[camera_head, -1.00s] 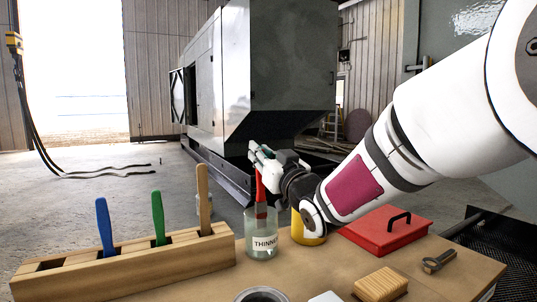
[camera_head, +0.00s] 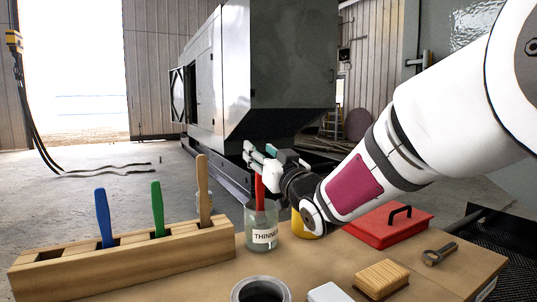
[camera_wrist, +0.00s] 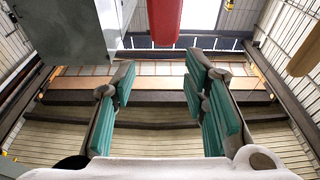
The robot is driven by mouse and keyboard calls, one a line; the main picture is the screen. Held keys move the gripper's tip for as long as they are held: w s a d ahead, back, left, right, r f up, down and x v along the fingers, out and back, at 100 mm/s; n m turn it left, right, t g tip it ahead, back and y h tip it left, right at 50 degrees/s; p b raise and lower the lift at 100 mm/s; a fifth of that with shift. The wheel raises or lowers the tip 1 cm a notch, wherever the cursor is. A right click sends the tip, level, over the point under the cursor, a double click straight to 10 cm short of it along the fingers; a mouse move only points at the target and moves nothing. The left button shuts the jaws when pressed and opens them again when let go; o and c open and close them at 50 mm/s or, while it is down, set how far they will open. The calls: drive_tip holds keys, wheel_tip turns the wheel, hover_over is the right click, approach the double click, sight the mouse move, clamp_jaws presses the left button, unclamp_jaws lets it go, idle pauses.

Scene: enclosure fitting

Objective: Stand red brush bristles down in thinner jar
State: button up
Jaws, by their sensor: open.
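The red brush (camera_head: 260,192) stands roughly upright in the glass thinner jar (camera_head: 262,236), handle up and its lower end inside the jar. The bristles are hard to make out through the glass. My gripper (camera_head: 257,156) is at the top of the handle, above the jar. It is open, with its teal-padded fingers (camera_wrist: 165,108) spread apart in the wrist view. There the red handle (camera_wrist: 163,20) shows at the top middle, beyond the fingertips and not touching either pad.
A wooden rack (camera_head: 130,258) at left holds blue, green and wooden-handled tools. A yellow container (camera_head: 303,226) stands right of the jar, partly behind my wrist. A red box (camera_head: 385,228), a wooden-backed brush (camera_head: 381,279) and an open can (camera_head: 262,289) are near.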

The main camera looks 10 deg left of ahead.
drive_tip(key=v, duration=1.2)
idle(0.5)
